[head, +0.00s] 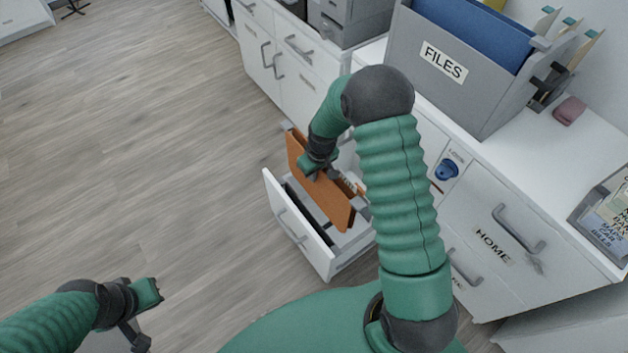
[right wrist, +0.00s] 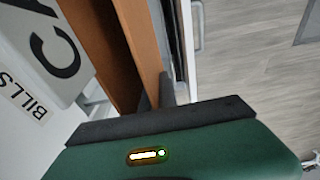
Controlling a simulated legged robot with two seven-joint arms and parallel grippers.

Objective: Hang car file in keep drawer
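The car file is an orange-brown folder (head: 312,182), upright and tilted, partly inside the open white drawer (head: 284,222). My right gripper (head: 322,170) is at its upper edge, shut on it. In the right wrist view the brown folder (right wrist: 143,35) runs down between my dark fingertips (right wrist: 156,92). A white tab with large letters starting "CA" (right wrist: 42,48) is beside it, cut off by the frame. The folder's lower edge and its contact with the drawer rails are hidden. My left gripper (head: 142,312) is open and empty at the lower left.
A grey FILES box (head: 467,90) with a blue folder stands on the white desk. A HOME drawer (head: 492,243) is closed at the right. A blue lock knob (head: 446,170) is on the cabinet front. A BILLS label (right wrist: 22,98) shows near the folder. The floor at left is clear.

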